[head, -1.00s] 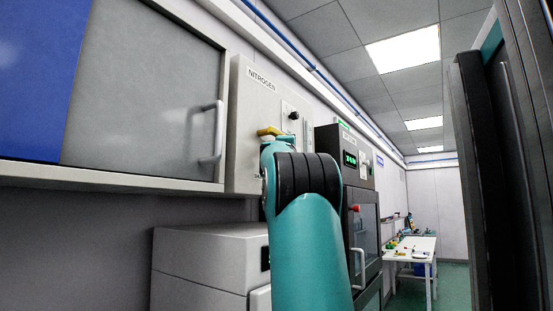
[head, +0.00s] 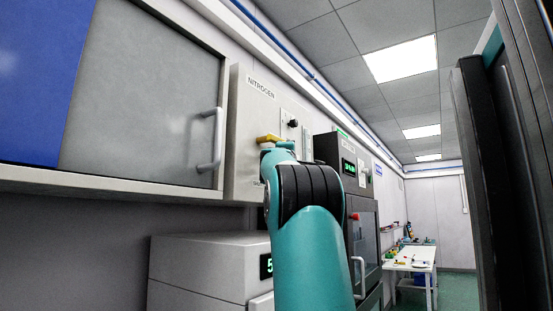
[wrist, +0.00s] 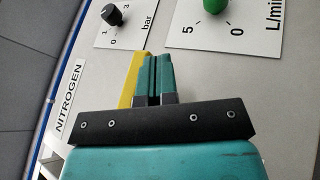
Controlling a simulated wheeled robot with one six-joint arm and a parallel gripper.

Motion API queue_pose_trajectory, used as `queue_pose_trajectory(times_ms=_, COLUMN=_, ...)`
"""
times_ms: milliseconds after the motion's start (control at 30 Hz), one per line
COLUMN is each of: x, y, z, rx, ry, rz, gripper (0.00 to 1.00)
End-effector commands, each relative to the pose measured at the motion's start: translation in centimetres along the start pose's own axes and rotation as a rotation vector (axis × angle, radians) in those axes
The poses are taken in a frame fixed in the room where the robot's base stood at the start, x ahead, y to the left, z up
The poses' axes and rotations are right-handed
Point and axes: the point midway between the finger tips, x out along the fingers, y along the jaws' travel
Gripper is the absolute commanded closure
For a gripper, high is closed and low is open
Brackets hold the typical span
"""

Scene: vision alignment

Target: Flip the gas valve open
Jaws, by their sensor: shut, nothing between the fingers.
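The yellow valve handle (head: 268,139) sticks out from the pale panel labelled NITROGEN (head: 243,120). In the wrist view the handle (wrist: 130,82) lies along the left side of my gripper (wrist: 155,75), very near or touching it. My gripper's two teal fingers are closed together with nothing between them, so the handle is beside them and not gripped. In the head view my gripper (head: 277,147) is just below and right of the handle, partly hidden by my wrist. The valve's base is hidden.
A black bar knob (wrist: 113,15) and a green L/min knob (wrist: 214,4) sit on the panel beyond my fingertips. A cabinet with a grey handle (head: 211,140) is left. A dark oven-like unit (head: 360,215) stands right of the panel.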

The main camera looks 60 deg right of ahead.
Motion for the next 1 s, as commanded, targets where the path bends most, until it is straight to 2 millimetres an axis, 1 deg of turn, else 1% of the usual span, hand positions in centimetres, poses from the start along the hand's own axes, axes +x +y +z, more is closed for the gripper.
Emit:
queue_pose_trajectory(times_ms=33, x=-0.5, y=-1.0, z=0.0, rx=0.0, ry=0.001, rz=-0.001, gripper=1.0)
queue_pose_trajectory(times_ms=233, x=-2.2, y=-4.3, z=-0.2, rx=0.002, ry=0.005, rz=0.0, gripper=1.0)
queue_pose_trajectory(times_ms=267, x=-3.2, y=-3.9, z=-0.2, rx=0.004, ry=0.007, rz=0.002, gripper=1.0)
queue_pose_trajectory(times_ms=300, x=-4.3, y=-4.0, z=-0.2, rx=0.004, ry=0.008, rz=0.002, gripper=1.0)
queue_pose_trajectory(times_ms=400, x=-6.6, y=-4.0, z=-0.2, rx=0.004, ry=0.007, rz=0.002, gripper=1.0)
queue_pose_trajectory(times_ms=500, x=-8.6, y=-4.2, z=-0.1, rx=0.002, ry=0.006, rz=0.0, gripper=1.0)
queue_pose_trajectory(times_ms=600, x=-10.0, y=-4.1, z=-0.1, rx=0.003, ry=0.007, rz=0.0, gripper=1.0)
queue_pose_trajectory(times_ms=700, x=-10.9, y=-4.1, z=0.0, rx=0.002, ry=0.005, rz=-0.001, gripper=1.0)
queue_pose_trajectory(times_ms=800, x=-11.4, y=-4.0, z=0.0, rx=0.002, ry=0.006, rz=-0.001, gripper=1.0)
queue_pose_trajectory(times_ms=1000, x=-11.5, y=-3.9, z=0.0, rx=0.001, ry=0.005, rz=-0.001, gripper=1.0)
